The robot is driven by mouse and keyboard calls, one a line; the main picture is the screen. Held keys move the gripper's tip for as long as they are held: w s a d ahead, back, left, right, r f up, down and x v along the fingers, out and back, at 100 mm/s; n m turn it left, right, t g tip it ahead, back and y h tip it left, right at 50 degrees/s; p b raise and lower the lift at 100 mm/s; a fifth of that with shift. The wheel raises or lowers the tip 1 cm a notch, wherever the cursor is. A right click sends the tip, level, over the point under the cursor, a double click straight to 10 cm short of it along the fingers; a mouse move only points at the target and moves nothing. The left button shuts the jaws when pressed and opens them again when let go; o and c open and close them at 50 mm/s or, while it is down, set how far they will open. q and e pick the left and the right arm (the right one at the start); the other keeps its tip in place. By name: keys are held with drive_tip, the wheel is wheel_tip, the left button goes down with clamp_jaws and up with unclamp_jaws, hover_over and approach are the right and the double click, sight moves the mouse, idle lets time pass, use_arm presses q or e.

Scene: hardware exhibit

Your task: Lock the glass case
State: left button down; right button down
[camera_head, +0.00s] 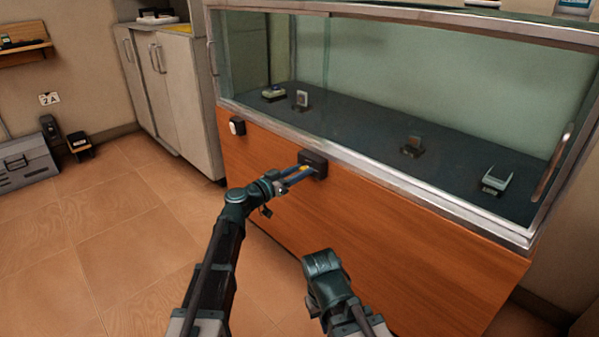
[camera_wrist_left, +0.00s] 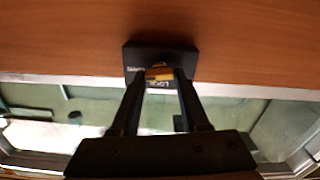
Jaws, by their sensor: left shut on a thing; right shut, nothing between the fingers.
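The glass case (camera_head: 400,190) stands on a wooden base, its glass panes framed in metal. A small black lock box (camera_head: 316,158) is fixed to the wooden front panel below the metal frame. It also shows in the left wrist view (camera_wrist_left: 150,52), with a yellow piece (camera_wrist_left: 160,71) and a "LOCK" label at it. My left gripper (camera_head: 303,171) reaches to the box and is shut on the yellow piece, between its fingertips (camera_wrist_left: 159,78). Whether this piece is a key or a knob I cannot tell. My right gripper (camera_head: 318,298) is shut and empty, low in front of the panel; its fingertips are hard to make out.
Several small exhibits stand inside the case on a dark floor (camera_head: 350,125). Grey cabinets (camera_head: 177,85) stand at the left.

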use_arm(q)
drive_tip(key=n, duration=0.8)
drive_tip(key=shift+a+f, duration=0.1)
drive_tip(key=n, duration=0.4)
drive_tip(key=shift+n, duration=0.3)
drive_tip(key=shift+f+n, duration=0.1)
drive_tip(key=shift+n, duration=1.8)
drive_tip(key=shift+c, duration=2)
unclamp_jaws()
drive_tip(key=shift+w, duration=0.1)
drive_tip(key=shift+a, duration=0.1)
